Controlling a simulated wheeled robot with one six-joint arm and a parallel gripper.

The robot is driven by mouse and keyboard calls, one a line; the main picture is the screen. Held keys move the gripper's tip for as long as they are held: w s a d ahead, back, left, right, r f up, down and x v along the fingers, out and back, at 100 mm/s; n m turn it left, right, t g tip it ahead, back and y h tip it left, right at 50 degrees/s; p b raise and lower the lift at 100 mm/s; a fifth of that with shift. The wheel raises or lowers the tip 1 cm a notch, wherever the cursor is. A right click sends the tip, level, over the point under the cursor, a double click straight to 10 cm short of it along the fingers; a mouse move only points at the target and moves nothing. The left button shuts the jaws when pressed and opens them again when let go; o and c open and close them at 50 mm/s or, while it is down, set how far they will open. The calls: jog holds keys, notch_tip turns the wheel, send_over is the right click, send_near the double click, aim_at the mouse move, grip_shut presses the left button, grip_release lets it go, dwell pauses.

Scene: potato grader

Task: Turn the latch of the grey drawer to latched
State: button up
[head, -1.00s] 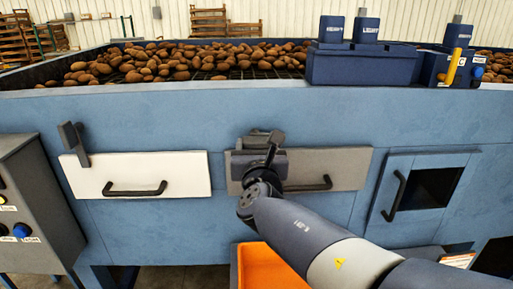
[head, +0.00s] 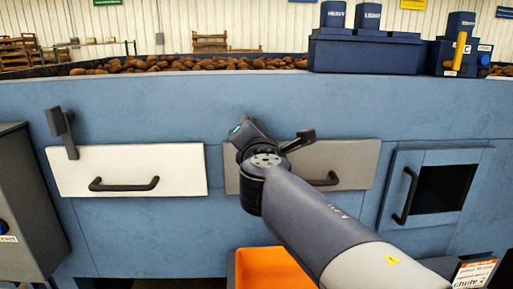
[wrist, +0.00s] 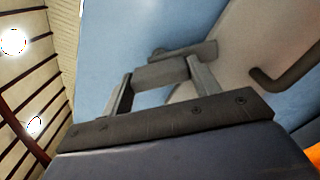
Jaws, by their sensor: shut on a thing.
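The grey drawer (head: 345,158) is shut in the blue front panel, its black handle (head: 325,181) partly behind my arm. Its dark latch (wrist: 158,74) sits between my two fingers in the wrist view. My gripper (wrist: 160,84) is shut on it, a finger on each side. In the head view my gripper (head: 262,142) is at the upper left of the grey drawer, and my wrist hides much of the latch. A dark lever-like piece juts out to its right, over the drawer's top edge. I cannot tell the latch's exact angle.
A white drawer (head: 127,170) with an upright dark latch (head: 62,130) is at left. An orange bin (head: 270,268) stands below. An open chute (head: 443,188) is at right. A grey control box (head: 25,215) stands at far left. Potatoes (head: 190,64) lie on top.

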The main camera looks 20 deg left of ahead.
jog(key=shift+f+m+b, duration=0.1)
jog(key=shift+m+b, duration=3.1)
jog(key=shift+m, duration=1)
jog(key=o, duration=1.4)
jog(key=b+v, duration=0.2)
jog(key=v, duration=0.8)
jog(key=shift+s+d, duration=0.15)
jog(key=shift+s, duration=0.25)
jog(key=shift+w, duration=0.1)
